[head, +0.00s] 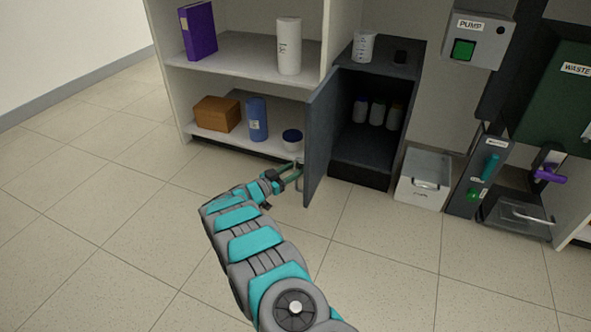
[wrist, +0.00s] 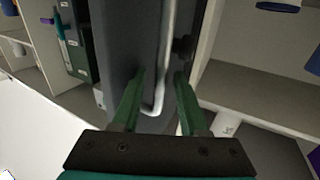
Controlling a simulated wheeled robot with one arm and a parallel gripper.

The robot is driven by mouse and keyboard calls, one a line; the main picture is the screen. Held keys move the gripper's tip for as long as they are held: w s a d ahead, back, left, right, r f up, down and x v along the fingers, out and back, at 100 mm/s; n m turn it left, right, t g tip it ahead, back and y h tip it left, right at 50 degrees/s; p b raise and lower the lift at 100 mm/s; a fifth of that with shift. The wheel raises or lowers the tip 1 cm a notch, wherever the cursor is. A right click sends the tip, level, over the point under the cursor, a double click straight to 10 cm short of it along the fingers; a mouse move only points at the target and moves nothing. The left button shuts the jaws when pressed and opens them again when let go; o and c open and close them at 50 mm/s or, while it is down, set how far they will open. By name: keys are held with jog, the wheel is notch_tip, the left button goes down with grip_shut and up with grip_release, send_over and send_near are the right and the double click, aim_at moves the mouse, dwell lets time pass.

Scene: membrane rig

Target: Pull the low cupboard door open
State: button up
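The low cupboard (head: 365,150) is dark grey, and its door (head: 320,140) stands wide open, swung out on the left side. Its inside shows, with several small bottles (head: 376,112) on a shelf. The door's pale bar handle (head: 298,184) is on the door's left-facing side. My gripper (head: 297,172) is at this handle. In the wrist view the two green fingers (wrist: 160,92) are apart, with the handle (wrist: 168,50) between them and gaps on both sides. The dark door face (wrist: 125,40) is beyond them. Contact with the handle cannot be made out.
Left of the door, open shelves hold a brown box (head: 217,114), a blue cylinder (head: 257,119) and a blue-lidded jar (head: 292,140). A pale bin (head: 425,178) stands right of the cupboard. A beaker (head: 363,46) stands on top. The tiled floor (head: 110,220) on the left is clear.

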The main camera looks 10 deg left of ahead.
jog(key=v, duration=0.7)
jog(key=shift+s+a+p, duration=0.25)
jog(key=shift+s+p, duration=0.05)
jog(key=shift+p, duration=0.05)
dwell(0.4)
